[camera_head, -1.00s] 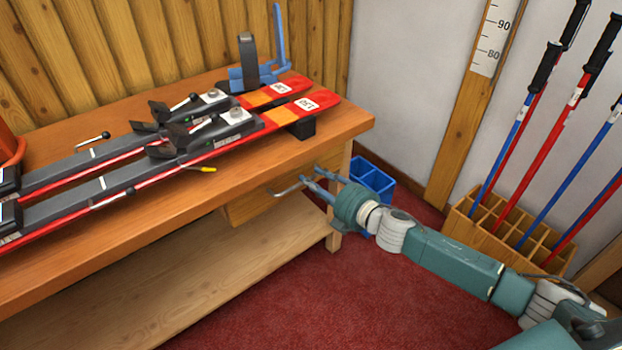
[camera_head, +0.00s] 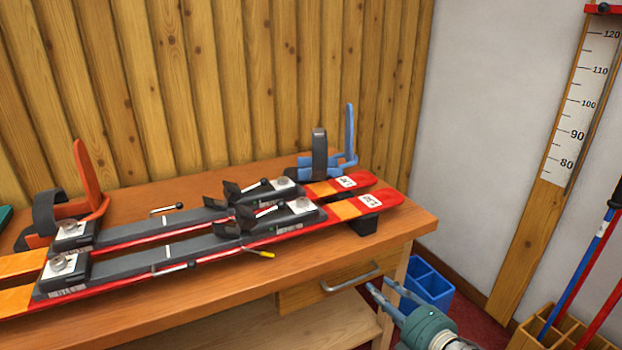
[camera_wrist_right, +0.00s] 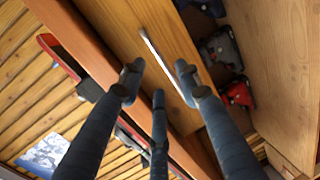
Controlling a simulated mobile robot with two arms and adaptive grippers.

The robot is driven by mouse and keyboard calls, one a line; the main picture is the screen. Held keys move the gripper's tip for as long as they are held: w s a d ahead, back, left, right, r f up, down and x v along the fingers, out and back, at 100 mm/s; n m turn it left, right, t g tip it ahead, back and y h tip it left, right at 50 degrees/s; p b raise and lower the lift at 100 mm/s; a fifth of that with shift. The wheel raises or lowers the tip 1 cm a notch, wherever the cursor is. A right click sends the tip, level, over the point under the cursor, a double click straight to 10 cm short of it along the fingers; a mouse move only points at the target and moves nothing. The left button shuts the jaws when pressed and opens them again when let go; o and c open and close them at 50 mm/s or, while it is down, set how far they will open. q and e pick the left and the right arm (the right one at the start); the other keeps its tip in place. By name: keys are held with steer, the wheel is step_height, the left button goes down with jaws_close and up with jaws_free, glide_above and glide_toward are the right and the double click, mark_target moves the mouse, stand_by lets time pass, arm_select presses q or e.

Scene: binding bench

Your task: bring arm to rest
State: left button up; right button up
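My right gripper (camera_head: 380,285) is at the bottom right of the head view, just right of the drawer handle (camera_head: 350,277) at the bench front. In the right wrist view its dark blue fingers (camera_wrist_right: 158,85) are spread apart with nothing between them. The pale bar handle (camera_wrist_right: 165,65) on the wooden drawer front (camera_wrist_right: 185,55) lies beyond the fingers and appears apart from them. Most of my right arm is below the head view. My left gripper is in neither view.
The bench (camera_head: 300,262) carries two red skis (camera_head: 375,202) with bindings, a blue boot-shaped holder (camera_head: 325,165) and an orange one (camera_head: 88,195). A blue bin (camera_head: 430,285) and a wooden pole rack (camera_head: 535,330) stand right of the bench. Dark and red objects (camera_wrist_right: 238,95) show beneath the drawer.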

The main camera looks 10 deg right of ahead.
steer(key=s+a+f+m+g+h+p, duration=0.15)
steer(key=s+f+m+g+p, duration=0.35)
steer(key=s, duration=0.6)
steer(key=s+a+f+m+g+h+p, duration=0.1)
steer(key=s+f+m+g+h+p, duration=0.25)
steer(key=s+m, duration=0.6)
steer(key=s+a+f+m+g+p, duration=0.2)
steer(key=s+f+m+g+p, duration=0.3)
steer(key=s, duration=0.8)
arm_select(q)
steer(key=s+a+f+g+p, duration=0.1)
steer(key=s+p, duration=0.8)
steer(key=p, duration=0.4)
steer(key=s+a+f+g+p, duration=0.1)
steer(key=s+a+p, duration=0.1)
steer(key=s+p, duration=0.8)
steer(key=p, duration=0.3)
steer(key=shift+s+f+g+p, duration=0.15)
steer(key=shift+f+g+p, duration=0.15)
arm_select(e)
steer(key=s+d, duration=0.2)
steer(key=s, duration=0.8)
steer(key=s+d+f+n, duration=0.1)
steer(key=s, duration=0.9)
steer(key=shift+d, duration=0.35)
steer(key=shift+s, duration=0.1)
